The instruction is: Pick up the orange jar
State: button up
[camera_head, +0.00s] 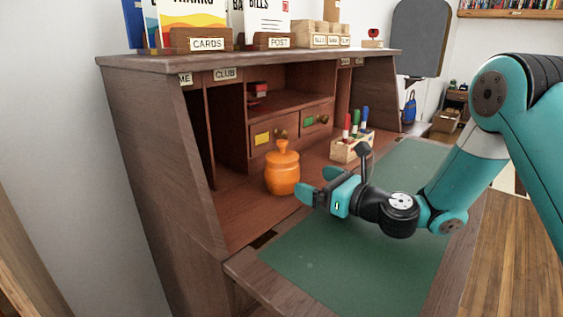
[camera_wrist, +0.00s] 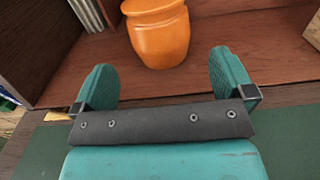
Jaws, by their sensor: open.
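The orange jar (camera_head: 282,172) has a knobbed lid and stands upright on the wooden floor of the desk, in front of the small drawers. My gripper (camera_head: 315,183) is just right of it in the head view, with its teal fingers pointing toward it. In the wrist view the jar (camera_wrist: 158,36) stands ahead of and between the two open fingers (camera_wrist: 165,78), a little beyond their tips. The gripper is open and empty. The top of the jar is cut off in the wrist view.
A wooden pen holder (camera_head: 351,148) with several markers stands right of the jar. Drawers (camera_head: 268,137) and a dark divider (camera_head: 228,125) lie behind and to its left. The green desk mat (camera_head: 340,262) is clear in front. Card and post boxes (camera_head: 207,40) stand on the desk top.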

aim_at(296, 173)
jog(key=x, duration=0.3)
jog(key=shift+w+a, duration=0.2)
jog(key=x, duration=0.4)
jog(key=shift+s+a+r, duration=0.1)
jog(key=shift+a, duration=0.15)
jog(key=shift+w+a, duration=0.35)
jog(key=shift+w, duration=0.1)
jog(key=c, duration=0.9)
